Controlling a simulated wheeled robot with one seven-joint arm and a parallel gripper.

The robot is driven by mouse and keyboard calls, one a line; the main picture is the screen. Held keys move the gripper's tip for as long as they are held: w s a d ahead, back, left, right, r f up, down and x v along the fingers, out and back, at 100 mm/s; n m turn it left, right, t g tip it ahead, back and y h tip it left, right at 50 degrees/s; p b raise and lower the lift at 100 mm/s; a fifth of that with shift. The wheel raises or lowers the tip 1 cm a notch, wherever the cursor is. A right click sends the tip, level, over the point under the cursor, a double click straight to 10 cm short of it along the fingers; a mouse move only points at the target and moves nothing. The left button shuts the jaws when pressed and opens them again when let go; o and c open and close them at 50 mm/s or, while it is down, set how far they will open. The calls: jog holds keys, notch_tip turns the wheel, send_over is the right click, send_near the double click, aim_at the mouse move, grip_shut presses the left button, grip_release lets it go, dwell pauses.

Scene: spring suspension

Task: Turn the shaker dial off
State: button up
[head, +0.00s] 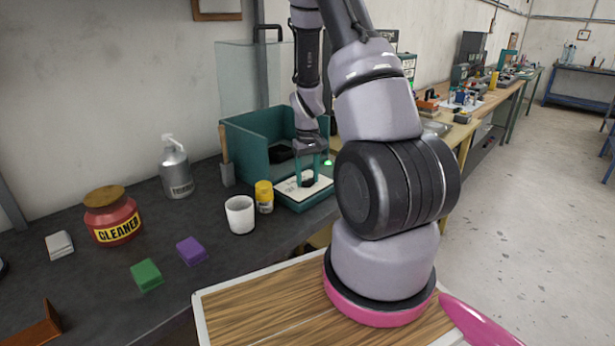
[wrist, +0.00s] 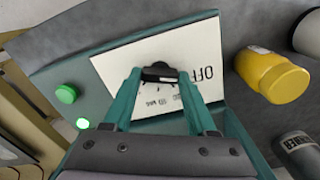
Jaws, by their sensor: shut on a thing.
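The shaker (head: 262,128) is a teal open-topped box on the dark bench, with a sloping front panel. Its white dial plate (head: 318,188) also shows in the wrist view (wrist: 120,68), with the word OFF and smaller marks printed on it. The black dial (wrist: 158,73) sits on that plate, and in the head view it is a small dark knob (head: 308,182). My gripper (wrist: 160,76) has its two teal fingers closed on the dial, one on each side. The fingers hide part of the plate, and I cannot tell which mark the dial points to.
A green button (wrist: 66,93) and a lit green lamp (wrist: 83,124) are beside the plate.

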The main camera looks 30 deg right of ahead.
jog(key=o, duration=1.4)
jog(key=shift+c, duration=0.2)
jog(key=shift+r, duration=0.15)
notch_tip(320, 180, up, 11)
jog(key=shift+f, duration=0.2)
